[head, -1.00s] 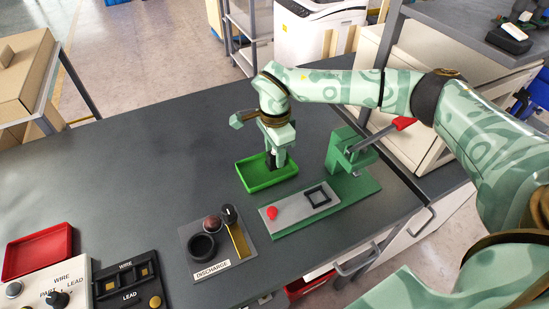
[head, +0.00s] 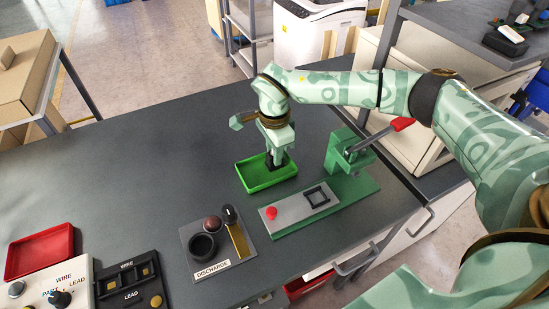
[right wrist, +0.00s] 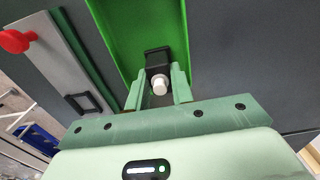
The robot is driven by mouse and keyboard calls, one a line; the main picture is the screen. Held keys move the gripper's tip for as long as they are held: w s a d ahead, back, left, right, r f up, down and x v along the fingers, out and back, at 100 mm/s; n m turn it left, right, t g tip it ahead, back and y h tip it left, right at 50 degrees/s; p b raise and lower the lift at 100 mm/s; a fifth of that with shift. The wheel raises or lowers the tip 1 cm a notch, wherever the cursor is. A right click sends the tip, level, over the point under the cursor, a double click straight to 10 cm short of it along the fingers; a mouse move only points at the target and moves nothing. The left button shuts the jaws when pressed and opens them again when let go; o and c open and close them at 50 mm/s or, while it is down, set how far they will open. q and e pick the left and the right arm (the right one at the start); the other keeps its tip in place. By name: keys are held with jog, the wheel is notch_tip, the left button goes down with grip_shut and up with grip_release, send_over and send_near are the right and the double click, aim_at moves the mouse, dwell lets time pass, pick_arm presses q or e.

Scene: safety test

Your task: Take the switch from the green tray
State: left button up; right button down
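The green tray (head: 250,184) lies on the dark workbench. The switch (right wrist: 158,58), a small black block with a white round button, is in the tray, between the two fingertips of my right gripper (right wrist: 158,80). In the head view my right gripper (head: 277,160) points down into the tray from above. Its fingers stand apart, one on each side of the switch; I cannot tell whether they press on it. In the head view the switch is mostly hidden by the fingers. My left gripper is not in view.
A green fixture (head: 348,190) with a red-handled lever, a grey plate and a red button stands right of the tray. A discharge pad (head: 232,258) with a black ring is in front. A red tray (head: 40,252) and labelled boxes are at left. The bench's left middle is clear.

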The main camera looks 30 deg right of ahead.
jog(key=shift+r+p, duration=2.8)
jog(key=shift+r, duration=0.6)
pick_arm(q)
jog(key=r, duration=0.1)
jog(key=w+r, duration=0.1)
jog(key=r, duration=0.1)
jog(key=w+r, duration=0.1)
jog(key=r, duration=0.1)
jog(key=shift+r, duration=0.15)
pick_arm(e)
jog(key=shift+f, duration=0.1)
